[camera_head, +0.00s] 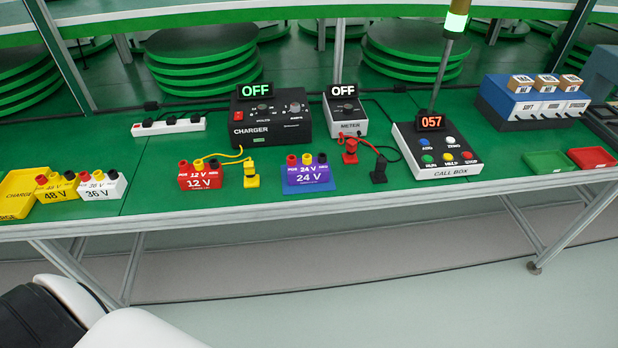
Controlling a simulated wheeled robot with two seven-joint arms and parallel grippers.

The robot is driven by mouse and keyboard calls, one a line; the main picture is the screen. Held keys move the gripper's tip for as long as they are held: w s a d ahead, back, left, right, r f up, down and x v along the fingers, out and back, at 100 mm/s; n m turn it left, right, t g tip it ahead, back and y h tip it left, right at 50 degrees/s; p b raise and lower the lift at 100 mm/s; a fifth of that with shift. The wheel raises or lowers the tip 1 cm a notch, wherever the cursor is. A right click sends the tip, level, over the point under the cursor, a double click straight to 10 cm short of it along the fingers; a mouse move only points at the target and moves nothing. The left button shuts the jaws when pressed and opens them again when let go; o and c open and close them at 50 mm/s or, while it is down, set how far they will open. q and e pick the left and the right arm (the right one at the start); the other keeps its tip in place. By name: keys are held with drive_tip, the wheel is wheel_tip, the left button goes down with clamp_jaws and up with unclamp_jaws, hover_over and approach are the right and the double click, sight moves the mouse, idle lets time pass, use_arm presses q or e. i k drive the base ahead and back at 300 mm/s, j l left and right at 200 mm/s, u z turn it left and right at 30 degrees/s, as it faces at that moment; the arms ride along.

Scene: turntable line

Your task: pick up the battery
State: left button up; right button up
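Several labelled batteries with knobs on top stand along the front of the green table. A red 12 V battery (200,176) is left of centre. A purple 24 V battery (307,175) stands to its right, on a blue base. A yellow 48 V battery (57,188) and a white 36 V battery (102,187) stand side by side at the left. The task does not say which battery is meant. Neither gripper shows; part of my own body shows at the lower left, clear of the table.
Behind the batteries stand a charger (270,121) and a meter (345,115), both reading OFF. A yellow plug (251,175) stands between the 12 V and 24 V batteries. A call box (436,148) is at right, near green (549,161) and red (592,158) trays.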

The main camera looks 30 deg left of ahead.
sight(308, 169)
drive_tip(key=i+l+u, duration=0.2)
drive_tip(key=u, duration=0.55)
